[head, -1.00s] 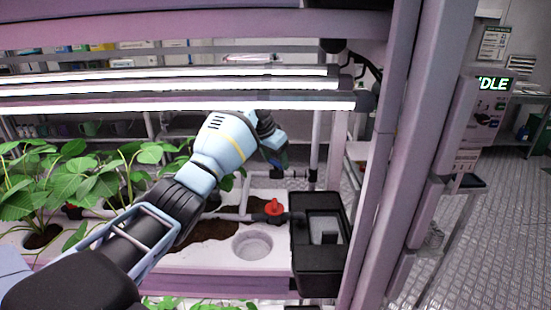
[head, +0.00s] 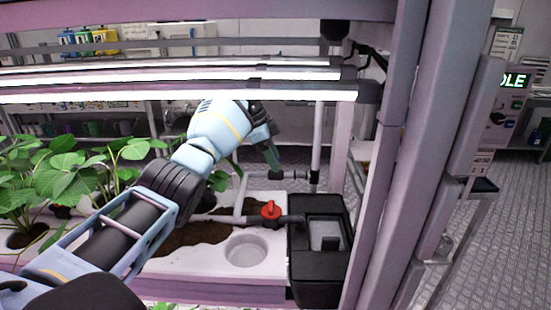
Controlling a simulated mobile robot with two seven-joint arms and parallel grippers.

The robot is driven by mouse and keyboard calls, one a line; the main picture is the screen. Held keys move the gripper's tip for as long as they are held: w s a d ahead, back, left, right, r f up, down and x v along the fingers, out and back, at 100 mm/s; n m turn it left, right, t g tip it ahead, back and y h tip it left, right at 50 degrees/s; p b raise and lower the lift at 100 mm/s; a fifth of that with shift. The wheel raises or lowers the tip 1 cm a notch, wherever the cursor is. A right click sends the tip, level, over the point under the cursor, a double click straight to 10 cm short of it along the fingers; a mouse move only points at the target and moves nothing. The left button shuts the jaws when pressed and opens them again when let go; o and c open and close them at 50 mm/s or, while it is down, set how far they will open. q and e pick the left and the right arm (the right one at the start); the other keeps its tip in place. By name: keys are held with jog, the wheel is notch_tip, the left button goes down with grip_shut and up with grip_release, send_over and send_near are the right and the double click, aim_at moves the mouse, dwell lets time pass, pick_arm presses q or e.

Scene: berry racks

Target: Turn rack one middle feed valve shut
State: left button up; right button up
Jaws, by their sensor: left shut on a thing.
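A red valve handle (head: 271,210) sits on the dark grey pipe fitting at the front right of the white growing tray (head: 215,262), just left of a black box. I cannot tell whether the valve is open or shut. My left gripper (head: 271,158) is above and behind the handle in the picture, pointing down and right, with a visible gap to the handle. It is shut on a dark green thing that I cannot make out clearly. My right gripper is not in view.
The black box (head: 318,290) stands beside the rack's upright post (head: 405,180). Leafy plants (head: 65,175) fill the tray's left side. Bright light bars (head: 180,97) run low above my left arm. A round empty cup hole (head: 246,250) lies in front of the valve.

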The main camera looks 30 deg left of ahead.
pick_arm(q)
jog(key=shift+m, duration=0.3)
dwell(0.4)
jog(key=o, duration=1)
jog(key=shift+r, duration=0.1)
jog(key=shift+a+r, duration=0.2)
jog(key=shift+r, duration=0.15)
jog(key=s+a+r, duration=0.1)
jog(key=s+a, duration=0.1)
jog(key=a, duration=0.2)
jog(key=s+a+r, duration=0.1)
jog(key=s+a, duration=0.1)
jog(key=a, duration=0.1)
jog(key=s+a+r, duration=0.1)
jog(key=s+a, duration=0.2)
jog(key=a, duration=0.1)
jog(key=shift+a+r+b, duration=0.3)
jog(key=shift+r+b, duration=0.1)
